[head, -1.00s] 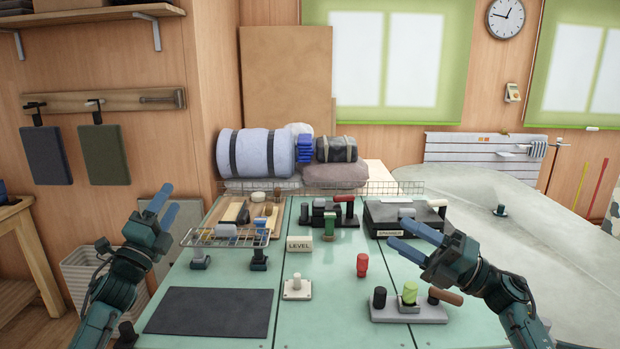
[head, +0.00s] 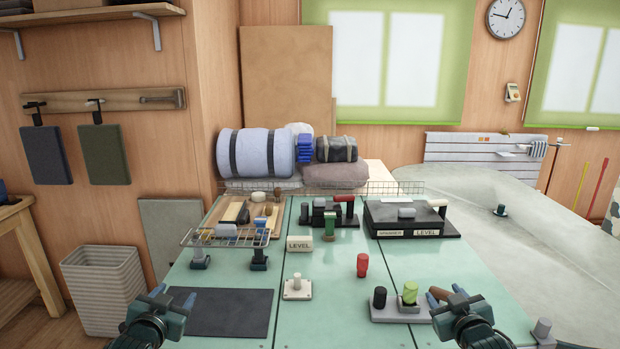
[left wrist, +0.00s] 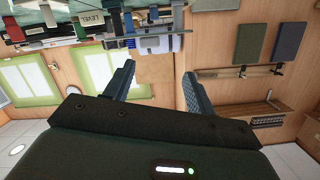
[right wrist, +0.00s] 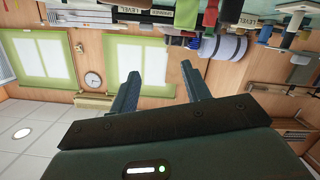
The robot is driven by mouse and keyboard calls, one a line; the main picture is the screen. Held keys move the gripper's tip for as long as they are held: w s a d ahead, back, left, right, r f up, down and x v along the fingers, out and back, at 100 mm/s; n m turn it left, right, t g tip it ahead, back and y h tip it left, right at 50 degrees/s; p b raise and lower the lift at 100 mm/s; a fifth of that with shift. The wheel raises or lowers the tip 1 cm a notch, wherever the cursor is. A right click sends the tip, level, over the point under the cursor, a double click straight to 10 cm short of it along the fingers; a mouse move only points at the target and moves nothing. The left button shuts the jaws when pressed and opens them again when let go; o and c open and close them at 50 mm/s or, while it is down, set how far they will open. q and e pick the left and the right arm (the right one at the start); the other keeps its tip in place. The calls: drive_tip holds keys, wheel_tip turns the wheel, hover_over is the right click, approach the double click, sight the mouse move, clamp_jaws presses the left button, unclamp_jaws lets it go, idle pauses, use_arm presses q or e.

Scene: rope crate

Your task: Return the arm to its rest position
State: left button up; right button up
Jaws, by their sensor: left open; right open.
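My left gripper (head: 176,298) is at the lower left of the head view, over the near left edge of the table by the dark mat. Its fingers are apart and empty, as the left wrist view (left wrist: 157,85) also shows. My right gripper (head: 447,295) is at the lower right, in front of the grey holder with the knobs. Its fingers are apart with nothing between them in the right wrist view (right wrist: 158,85). Most of both arms is out of the head view, below its lower edge.
A ribbed bin (head: 103,290) stands left.

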use_arm(q)
drive_tip(key=s+d+f+g+h, duration=0.1)
drive_tip(key=s+d+f, duration=0.4)
drive_tip(key=s, duration=0.6)
drive_tip(key=s+d+f+g+h, duration=0.1)
drive_tip(key=s+d+f, duration=0.4)
drive_tip(key=s, duration=0.6)
drive_tip(key=s+d+f+g+h, duration=0.1)
drive_tip(key=s+d+f+g, duration=0.2)
drive_tip(key=s, duration=0.8)
wheel_tip(320, 180, down, 3)
drive_tip(key=d, duration=0.2)
drive_tip(key=shift+s+d+h, duration=0.15)
drive_tip(key=shift+d+h, duration=0.15)
drive_tip(key=shift+d, duration=0.05)
use_arm(e)
drive_tip(key=s+a+f+g+y, duration=0.1)
drive_tip(key=s+a+f, duration=0.4)
drive_tip(key=s, duration=0.6)
drive_tip(key=s+a+f+g+y, duration=0.1)
drive_tip(key=s+a+f, duration=0.4)
drive_tip(key=s, duration=0.6)
drive_tip(key=s+a+f+g+y, duration=0.1)
drive_tip(key=s+a+f+g, duration=0.2)
drive_tip(key=s, duration=0.8)
wheel_tip(320, 180, down, 3)
drive_tip(key=a, duration=0.2)
drive_tip(key=shift+s+a+y, duration=0.15)
drive_tip(key=shift+a+y, duration=0.15)
drive_tip(key=shift+a, duration=0.05)
